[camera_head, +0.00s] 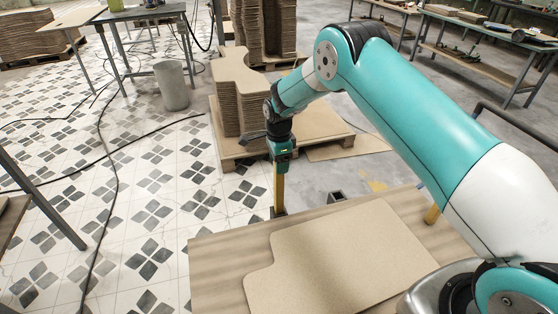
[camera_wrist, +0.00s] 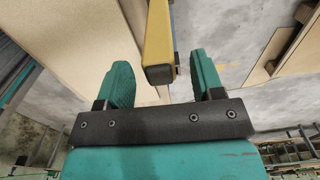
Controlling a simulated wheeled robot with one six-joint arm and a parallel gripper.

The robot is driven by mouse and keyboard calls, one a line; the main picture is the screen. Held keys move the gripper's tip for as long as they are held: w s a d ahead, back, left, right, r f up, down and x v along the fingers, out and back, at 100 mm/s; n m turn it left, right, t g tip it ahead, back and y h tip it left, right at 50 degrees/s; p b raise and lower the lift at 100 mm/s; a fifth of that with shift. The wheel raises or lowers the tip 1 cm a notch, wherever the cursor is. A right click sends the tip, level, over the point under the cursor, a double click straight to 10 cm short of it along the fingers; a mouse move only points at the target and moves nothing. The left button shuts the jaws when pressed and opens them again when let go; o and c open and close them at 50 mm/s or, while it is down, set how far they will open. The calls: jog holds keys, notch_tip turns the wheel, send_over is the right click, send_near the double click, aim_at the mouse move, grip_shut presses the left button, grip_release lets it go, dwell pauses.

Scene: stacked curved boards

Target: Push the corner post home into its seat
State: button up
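My gripper (camera_head: 282,157) points down right above the post's top. In the wrist view the post (camera_wrist: 158,40) shows its squared end between the two teal fingers of my gripper (camera_wrist: 160,62). The fingers are spread, with a visible gap on each side of the post.
A curved tan board (camera_head: 345,255) lies on the near wooden surface (camera_head: 222,262). An empty dark socket (camera_head: 336,197) and another yellow post (camera_head: 432,214) are to the right. Stacked boards on a pallet (camera_head: 232,150) stand behind my gripper. Tiled floor at left is mostly free, with cables.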

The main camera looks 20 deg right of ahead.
notch_tip(320, 180, up, 17)
jog(key=b, duration=0.1)
jog(key=shift+r+b, duration=0.2)
jog(key=shift+b, duration=0.15)
jog(key=s+a+r+n+y+p, duration=0.1)
jog(key=s+a+r+n, duration=0.1)
jog(key=s+r+n, duration=0.55)
jog(key=s+a+r+n+y, duration=0.1)
jog(key=s+r+n, duration=0.35)
jog(key=s, duration=0.55)
jog(key=s+a+n+y, duration=0.1)
jog(key=s+n+y, duration=0.1)
jog(key=s+n, duration=1.1)
jog(key=s+p, duration=0.1)
jog(key=s, duration=0.7)
jog(key=shift+s+a+r, duration=0.2)
jog(key=shift+s+a, duration=0.1)
jog(key=shift+s, duration=0.05)
